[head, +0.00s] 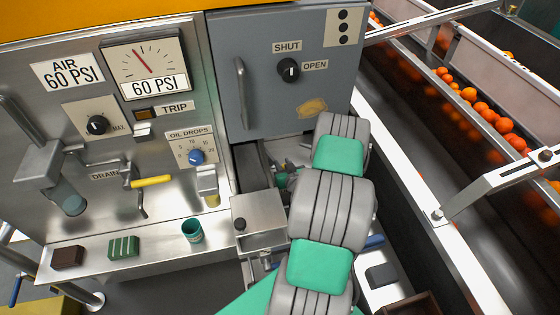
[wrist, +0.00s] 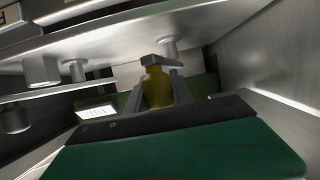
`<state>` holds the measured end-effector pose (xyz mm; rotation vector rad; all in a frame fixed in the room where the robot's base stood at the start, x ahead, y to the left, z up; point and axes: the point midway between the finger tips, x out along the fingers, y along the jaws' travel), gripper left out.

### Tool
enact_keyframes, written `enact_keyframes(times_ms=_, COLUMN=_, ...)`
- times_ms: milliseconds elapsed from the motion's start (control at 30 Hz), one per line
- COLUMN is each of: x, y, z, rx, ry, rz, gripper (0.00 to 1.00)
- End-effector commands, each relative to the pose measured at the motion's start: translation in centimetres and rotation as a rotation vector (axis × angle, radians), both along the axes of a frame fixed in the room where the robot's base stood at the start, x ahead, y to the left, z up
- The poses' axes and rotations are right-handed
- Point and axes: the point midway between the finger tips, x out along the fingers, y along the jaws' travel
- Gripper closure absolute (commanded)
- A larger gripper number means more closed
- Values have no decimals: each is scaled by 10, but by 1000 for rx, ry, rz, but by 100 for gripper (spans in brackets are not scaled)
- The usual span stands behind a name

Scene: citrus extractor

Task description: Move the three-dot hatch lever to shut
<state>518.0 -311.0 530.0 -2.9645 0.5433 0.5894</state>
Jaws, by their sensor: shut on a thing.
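The three-dot plate (head: 343,27) is at the top right of the grey hatch panel (head: 262,105) in the head view. Below and left of it, a black knob (head: 288,69) sits between the words SHUT and OPEN; its exact pointing is too small to tell. In the wrist view my gripper (wrist: 158,92) is shut on a yellow grip (wrist: 157,88), which hangs under a pale metal bracket. I cannot tell from these frames whether this grip is the three-dot hatch lever. In the head view my arm hides my gripper and what it holds.
A steel gauge panel (head: 100,105) with a yellow drain handle (head: 152,182) is on the left. A ledge holds a green cup (head: 192,231) and two small blocks. A conveyor with oranges (head: 480,107) runs on the right. Metal walls (wrist: 270,60) closely surround my gripper.

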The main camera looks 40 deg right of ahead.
Motion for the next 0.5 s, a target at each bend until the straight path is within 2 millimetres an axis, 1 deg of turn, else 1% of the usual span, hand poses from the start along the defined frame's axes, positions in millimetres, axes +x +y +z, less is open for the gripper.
enact_keyframes(times_ms=33, x=1, y=4, z=2, rx=0, ry=1, rz=-14, gripper=100)
enact_keyframes(times_ms=133, x=1, y=6, z=1, rx=0, ry=1, rz=-44, gripper=100)
enact_keyframes(times_ms=500, x=1, y=7, z=-1, rx=1, ry=1, rz=-75, gripper=100)
